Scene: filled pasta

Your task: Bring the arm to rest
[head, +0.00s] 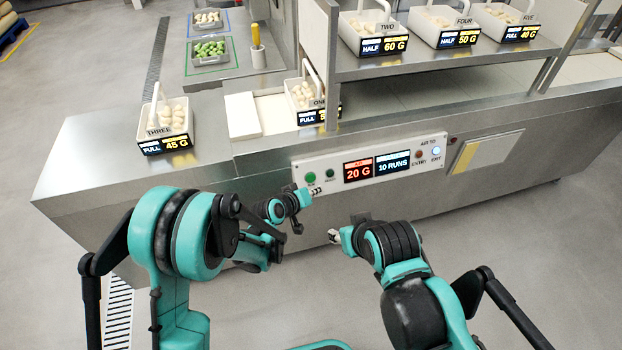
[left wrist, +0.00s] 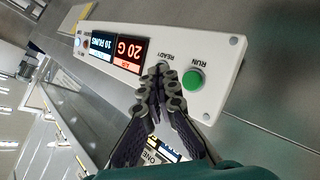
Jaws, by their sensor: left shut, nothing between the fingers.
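My left gripper (head: 314,189) is in front of the white control panel (head: 405,147), near its left end. In the left wrist view its dark fingers (left wrist: 165,76) are together and empty. They overlap the panel near the READY label, beside the green RUN button (left wrist: 193,81). I cannot tell if they touch the panel. My right gripper (head: 334,236) is lower, in front of the steel counter's front face, apart from the left one. It is small and I cannot tell if it is open or shut.
The panel's displays (head: 376,167) read 20 G and 10 RUNS. Tray THREE (head: 165,145) stands on the counter at left; tray ONE (head: 304,100) stands near the middle. More trays stand on the raised shelf (head: 440,63). The floor (head: 540,230) at right is clear.

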